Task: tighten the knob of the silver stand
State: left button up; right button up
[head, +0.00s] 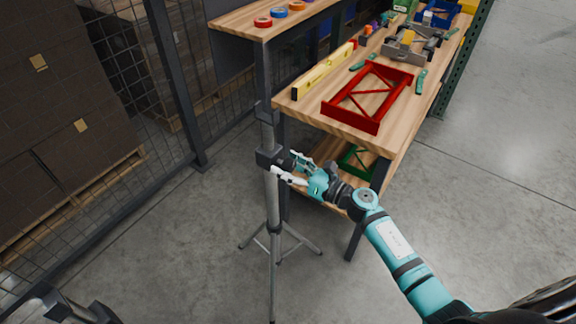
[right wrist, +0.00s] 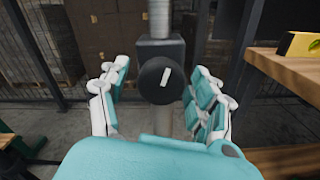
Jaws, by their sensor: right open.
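The silver stand (head: 272,205) stands upright on its tripod legs on the concrete floor, left of the workbench. A dark collar (head: 266,156) sits on its pole, and the black knob sticks out of it towards my right gripper (head: 290,168). In the right wrist view the round black knob (right wrist: 152,84) faces me, with a short white mark that is nearly upright and leans slightly right. My right gripper (right wrist: 160,76) is open, with its fingers on both sides of the knob and gaps showing between them and it. My left gripper cannot be made out.
The wooden workbench (head: 350,128) is close to the right of the stand, holding a red frame (head: 378,104) and a yellow level (head: 325,72). A mesh fence (head: 105,200) with stacked boxes behind it is on the left. Open floor lies in front.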

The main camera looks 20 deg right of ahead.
jog(key=shift+c, duration=0.3)
jog(key=c, duration=1.1)
jog(key=shift+c, duration=0.2)
